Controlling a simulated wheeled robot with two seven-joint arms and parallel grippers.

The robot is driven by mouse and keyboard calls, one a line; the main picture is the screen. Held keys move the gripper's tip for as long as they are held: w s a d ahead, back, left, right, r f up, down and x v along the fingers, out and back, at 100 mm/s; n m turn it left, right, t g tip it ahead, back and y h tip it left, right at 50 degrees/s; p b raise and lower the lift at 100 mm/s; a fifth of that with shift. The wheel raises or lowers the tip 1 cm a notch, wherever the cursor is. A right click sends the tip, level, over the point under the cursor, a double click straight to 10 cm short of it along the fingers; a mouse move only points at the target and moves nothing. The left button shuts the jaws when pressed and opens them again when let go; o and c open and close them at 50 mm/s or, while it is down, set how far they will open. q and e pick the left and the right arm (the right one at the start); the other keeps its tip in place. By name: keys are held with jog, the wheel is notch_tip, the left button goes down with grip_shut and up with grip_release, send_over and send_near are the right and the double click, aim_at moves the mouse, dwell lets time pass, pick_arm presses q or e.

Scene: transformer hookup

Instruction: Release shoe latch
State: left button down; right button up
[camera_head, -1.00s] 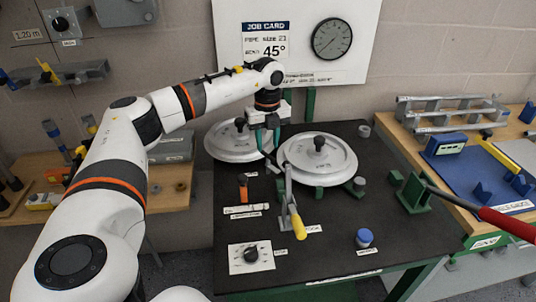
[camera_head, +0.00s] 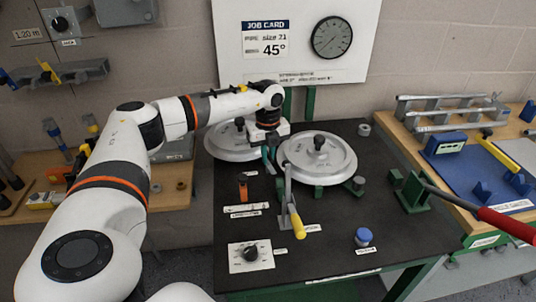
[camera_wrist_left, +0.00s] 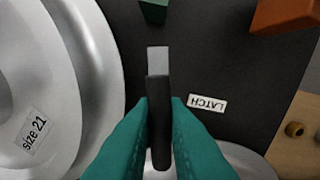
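The shoe latch shows in the left wrist view as an upright bar (camera_wrist_left: 159,62) with a light grey end and a dark lower part. A LATCH label (camera_wrist_left: 207,104) lies beside it on the black bench. My left gripper (camera_wrist_left: 159,108) has its teal fingers on both sides of the bar, close against it, and appears shut on it. In the head view my left gripper (camera_head: 269,158) is low between the two grey discs and mostly hides the latch. The right disc (camera_head: 317,160) bears a size 21 label in the wrist view. My right gripper is not in view.
A grey lever with a yellow grip (camera_head: 297,226) stands just in front of the gripper. An orange-topped part (camera_head: 243,187) is to its left. A dial plate (camera_head: 251,256) and blue-capped piece (camera_head: 363,237) sit nearer. A red-handled lever (camera_head: 505,223) is at right.

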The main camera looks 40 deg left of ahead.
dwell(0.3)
pick_arm(q)
jog(key=m+p, duration=0.1)
jog(key=m, duration=0.1)
jog(key=shift+m, duration=0.4)
jog(key=shift+m+p, duration=0.3)
jog(key=shift+m, duration=1.6)
jog(key=c, duration=1.4)
grip_release()
